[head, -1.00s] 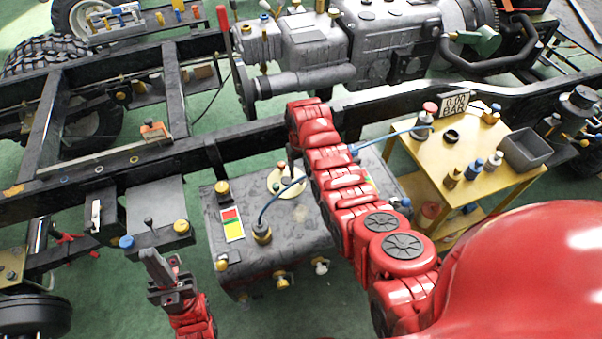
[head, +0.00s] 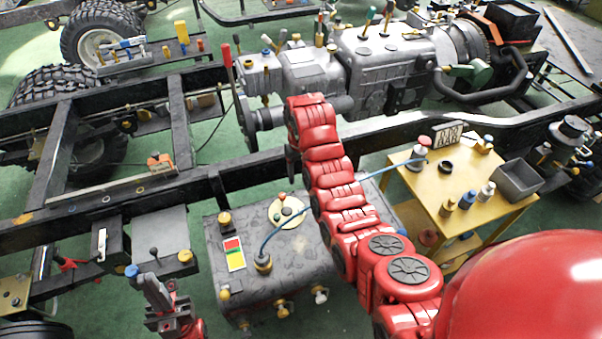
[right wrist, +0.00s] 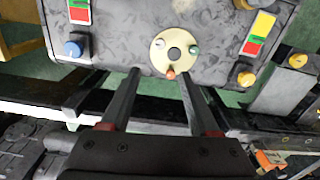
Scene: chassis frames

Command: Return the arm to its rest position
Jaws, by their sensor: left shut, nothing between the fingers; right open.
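My red right arm (head: 340,200) reaches from the lower right up over the grey tank (head: 275,270), its end near the black chassis rail. In the head view its gripper is mostly hidden behind the arm's end. In the right wrist view the right gripper (right wrist: 159,75) is open and empty, with its two dark fingers apart. The tank's round cream plate (right wrist: 175,50) with small knobs lies beyond the fingertips. The plate also shows in the head view (head: 287,211). My left gripper (head: 155,290) is shut and empty at the lower left, pointing up near the rail's side bracket.
A yellow trolley (head: 425,185) with a gauge display (head: 447,134), small bottles and a grey bin (head: 517,181) stands on the right. A blue hose (head: 330,194) runs from the tank toward it, passing the right arm. The engine (head: 375,65) lies behind the arm's end.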

